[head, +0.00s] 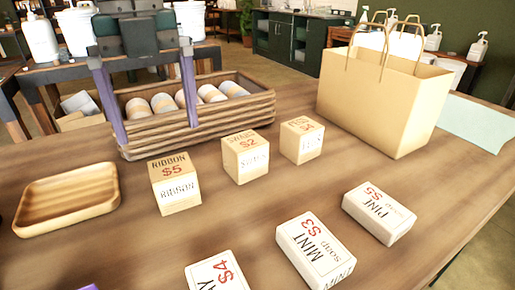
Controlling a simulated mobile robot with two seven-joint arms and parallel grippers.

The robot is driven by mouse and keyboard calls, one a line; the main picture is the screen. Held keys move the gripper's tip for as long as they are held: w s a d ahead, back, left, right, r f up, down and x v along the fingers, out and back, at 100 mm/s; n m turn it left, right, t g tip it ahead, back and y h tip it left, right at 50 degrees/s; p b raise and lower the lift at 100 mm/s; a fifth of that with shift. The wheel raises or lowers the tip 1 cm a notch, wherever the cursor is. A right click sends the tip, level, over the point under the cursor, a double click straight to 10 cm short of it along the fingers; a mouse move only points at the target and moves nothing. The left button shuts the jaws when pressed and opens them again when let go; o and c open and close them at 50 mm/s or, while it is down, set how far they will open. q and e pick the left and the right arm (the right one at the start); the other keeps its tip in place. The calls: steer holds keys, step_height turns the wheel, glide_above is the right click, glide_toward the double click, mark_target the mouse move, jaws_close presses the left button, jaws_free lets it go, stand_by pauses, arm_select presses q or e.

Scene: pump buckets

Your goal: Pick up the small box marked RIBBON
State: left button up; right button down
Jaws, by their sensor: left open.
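The small tan box marked RIBBON (176,185), with $5 in red on its top, stands upright on the wooden table in the head view. It is the leftmost of three similar boxes. My left gripper (157,132) is at the upper left, with its two purple fingers spread wide and pointing down. Nothing is between the fingers. They show in front of the wooden crate, above and behind the RIBBON box in the picture, and are apart from the box.
Two similar boxes (246,157) (302,140) stand to the right. The slatted crate (200,134) with several rolls is behind. A wooden tray (66,198) lies left, a paper bag (383,98) stands right, and soap boxes (316,250) lie in front. Bare tabletop surrounds the RIBBON box.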

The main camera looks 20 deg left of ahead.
mark_target(170, 166)
arm_select(q)
step_height(170, 166, down, 3)
steer(key=shift+s+f, duration=0.15)
steer(key=f, duration=0.5)
steer(key=shift+w+d+f, duration=0.15)
steer(key=shift+w, duration=0.05)
steer(key=shift+c, duration=0.2)
steer(key=c, duration=1.2)
